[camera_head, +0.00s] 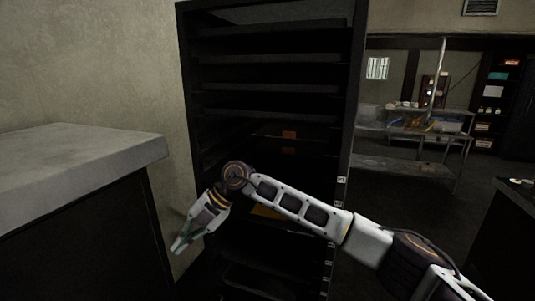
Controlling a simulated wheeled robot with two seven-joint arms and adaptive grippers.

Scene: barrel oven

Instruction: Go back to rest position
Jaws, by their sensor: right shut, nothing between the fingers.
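My right arm comes in from the lower right and reaches across the front of a tall dark rack (355,100). My right gripper (181,246) is at its far end, pointing down and to the left. It is shut and empty, in front of the gap between the rack and the grey-topped counter (80,160). My left gripper is not in view.
The rack holds several dark trays, with a small orange item (288,134) on one shelf. The counter stands close on the left. A metal shelf unit (405,165) is at the back right, and a dark surface (522,192) is at the right edge. Open floor lies between.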

